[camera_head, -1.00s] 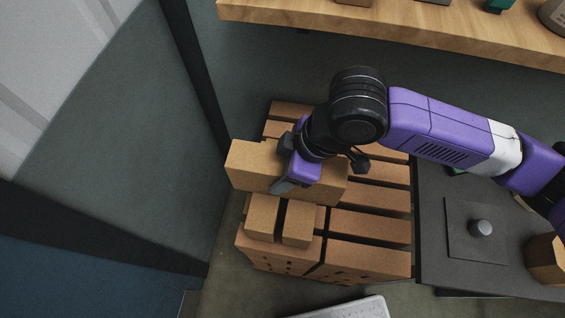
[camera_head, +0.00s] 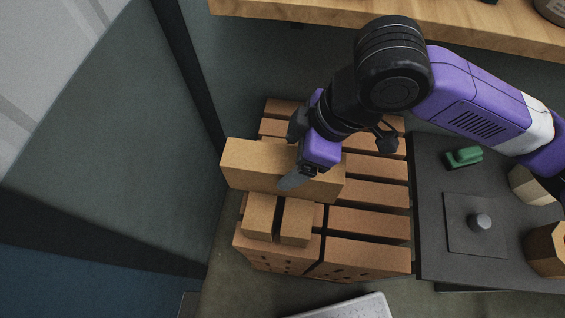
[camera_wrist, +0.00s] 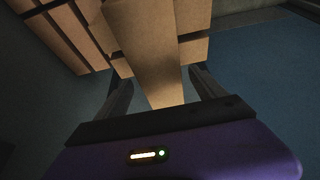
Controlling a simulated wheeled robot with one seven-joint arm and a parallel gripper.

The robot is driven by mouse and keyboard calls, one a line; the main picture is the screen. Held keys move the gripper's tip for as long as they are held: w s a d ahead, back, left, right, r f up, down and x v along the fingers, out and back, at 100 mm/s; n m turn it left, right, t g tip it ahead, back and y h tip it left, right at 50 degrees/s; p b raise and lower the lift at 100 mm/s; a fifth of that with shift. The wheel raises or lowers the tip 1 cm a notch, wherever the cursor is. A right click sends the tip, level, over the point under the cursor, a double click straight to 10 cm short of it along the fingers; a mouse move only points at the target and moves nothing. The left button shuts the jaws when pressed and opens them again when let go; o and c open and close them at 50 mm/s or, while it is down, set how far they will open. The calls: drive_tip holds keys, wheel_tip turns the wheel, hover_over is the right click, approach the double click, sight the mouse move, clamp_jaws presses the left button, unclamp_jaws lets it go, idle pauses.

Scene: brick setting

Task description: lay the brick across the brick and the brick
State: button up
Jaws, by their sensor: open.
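A long tan brick (camera_head: 250,166) lies level over the near end of the slatted pallet-like stack. Two smaller tan bricks, a left one (camera_head: 260,216) and a right one (camera_head: 296,223), stick out from beneath its near side. The long brick appears to rest across both, but the contact is hidden. My gripper (camera_head: 292,156) is open at the long brick's right half, with one finger on its near side and one on its far side. In the wrist view, the long brick (camera_wrist: 150,60) runs between the fingers, with a gap beside each.
The slatted brown stack (camera_head: 368,222) stands beside a dark table (camera_head: 440,190) holding a green toy-like object (camera_head: 464,157), a knobbed plate (camera_head: 470,240) and wooden blocks (camera_head: 545,248). A wooden shelf (camera_head: 400,22) is behind. A wall panel is close on the left.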

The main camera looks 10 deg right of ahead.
drive_tip(key=shift+v, duration=2.7)
drive_tip(key=shift+d, duration=0.1)
